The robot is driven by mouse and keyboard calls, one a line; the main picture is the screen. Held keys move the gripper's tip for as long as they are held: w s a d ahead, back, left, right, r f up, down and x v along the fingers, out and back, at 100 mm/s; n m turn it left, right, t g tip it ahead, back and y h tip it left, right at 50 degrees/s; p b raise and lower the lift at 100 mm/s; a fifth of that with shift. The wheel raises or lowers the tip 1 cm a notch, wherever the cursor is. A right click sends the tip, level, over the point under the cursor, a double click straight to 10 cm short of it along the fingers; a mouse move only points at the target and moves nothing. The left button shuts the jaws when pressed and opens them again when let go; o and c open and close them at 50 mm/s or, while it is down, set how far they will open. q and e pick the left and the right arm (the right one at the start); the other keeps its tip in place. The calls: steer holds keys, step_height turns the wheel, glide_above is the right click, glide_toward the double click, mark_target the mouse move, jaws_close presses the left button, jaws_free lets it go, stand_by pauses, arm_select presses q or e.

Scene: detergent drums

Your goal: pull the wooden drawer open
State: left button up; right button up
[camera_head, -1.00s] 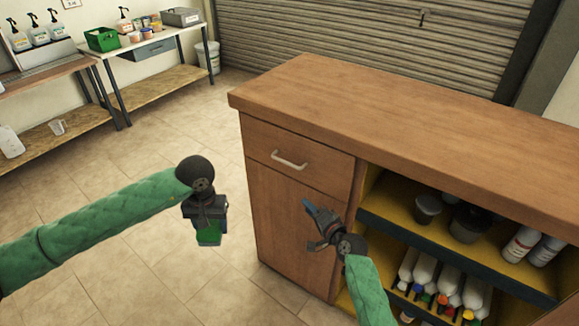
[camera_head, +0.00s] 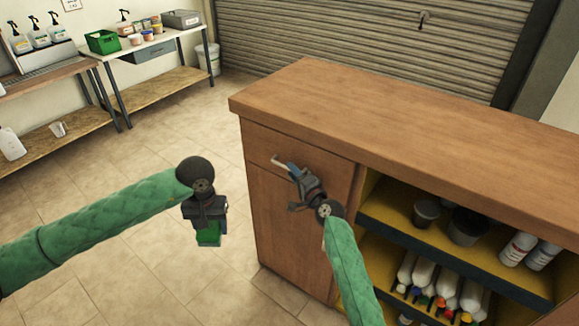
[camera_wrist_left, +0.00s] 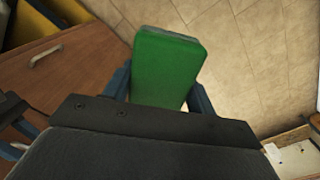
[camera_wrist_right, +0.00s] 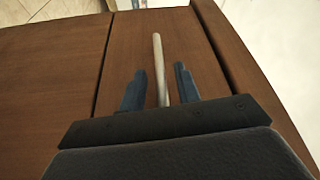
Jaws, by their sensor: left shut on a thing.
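The wooden drawer (camera_head: 258,146) is at the top left of the wooden cabinet's front, with a pale metal bar handle (camera_head: 279,162). The drawer front looks flush with the cabinet. My right gripper (camera_head: 287,168) is at the handle; its fingers hide the handle's right part. In the right wrist view the handle (camera_wrist_right: 158,62) runs between the two open blue fingers (camera_wrist_right: 159,88), with a gap visible on each side. My left gripper (camera_head: 208,232) is shut on a green block-like object (camera_wrist_left: 166,68), held over the floor left of the cabinet.
The cabinet's open shelves (camera_head: 400,226) right of the drawer hold dark tubs, white bottles and several coloured-capped bottles. The cabinet top (camera_head: 400,120) is bare. Tiled floor (camera_head: 190,130) left of the cabinet is clear. A table with a green crate (camera_head: 103,41) stands at the back left.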

arm_select(q)
steer(key=shift+r, duration=0.25)
arm_select(e)
steer(key=shift+x, duration=1.25)
jaws_close()
